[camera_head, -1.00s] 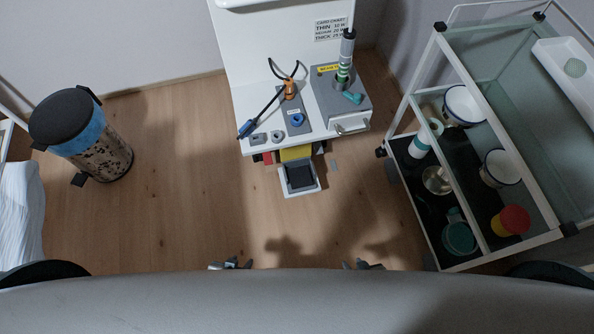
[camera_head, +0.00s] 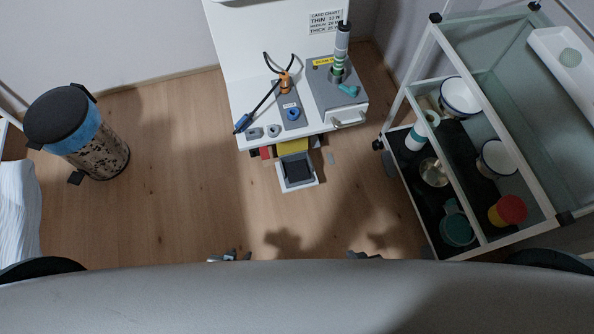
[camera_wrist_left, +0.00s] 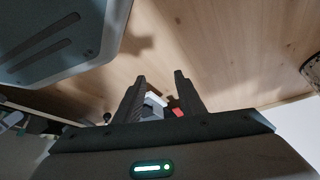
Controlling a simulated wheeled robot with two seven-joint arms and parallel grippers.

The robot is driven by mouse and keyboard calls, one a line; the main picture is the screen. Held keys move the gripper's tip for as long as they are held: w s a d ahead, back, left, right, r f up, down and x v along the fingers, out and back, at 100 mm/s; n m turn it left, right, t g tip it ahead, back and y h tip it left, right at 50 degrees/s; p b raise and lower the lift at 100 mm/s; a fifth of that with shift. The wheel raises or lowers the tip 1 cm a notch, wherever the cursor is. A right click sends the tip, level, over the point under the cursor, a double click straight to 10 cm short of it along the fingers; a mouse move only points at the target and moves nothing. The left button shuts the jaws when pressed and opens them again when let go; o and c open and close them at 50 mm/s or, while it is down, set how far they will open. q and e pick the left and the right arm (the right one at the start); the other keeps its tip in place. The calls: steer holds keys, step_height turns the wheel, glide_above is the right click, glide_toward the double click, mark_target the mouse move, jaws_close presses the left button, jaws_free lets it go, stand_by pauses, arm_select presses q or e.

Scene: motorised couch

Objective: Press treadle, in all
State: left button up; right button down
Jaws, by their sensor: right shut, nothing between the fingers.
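The treadle is a black pedal (camera_head: 298,169) in a white frame, low on the floor under the front of the white workstation (camera_head: 237,85). It shows no contact with either gripper. My left gripper (camera_head: 230,256) shows small at the bottom edge of the head view, well short of the treadle. In the left wrist view its two fingers (camera_wrist_left: 160,92) stand apart, with nothing between them. A white, dark and red part of what looks like the workstation's underside (camera_wrist_left: 160,104) shows beyond them. My right gripper (camera_head: 365,255) is shut and empty, mostly hidden by my body.
A trolley (camera_head: 408,203) with bowls and cups stands at the right. A bin (camera_head: 99,150) with a black lid stands at the left. The workstation top carries a torch-like tool (camera_head: 342,45) and a cable. The wooden floor (camera_head: 185,205) before the workstation is clear.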

arm_select(q)
steer(key=shift+s, duration=0.1)
steer(key=shift+s+f, duration=0.2)
steer(key=shift+s, duration=0.55)
steer(key=shift+w, duration=0.1)
steer(key=shift+w+r, duration=0.2)
steer(key=shift+w, duration=0.55)
steer(key=shift+s, duration=0.1)
steer(key=shift+s+f, duration=0.15)
steer(key=shift+s, duration=0.35)
steer(key=shift+c, duration=0.6)
steer(key=shift+s, duration=0.25)
jaws_close()
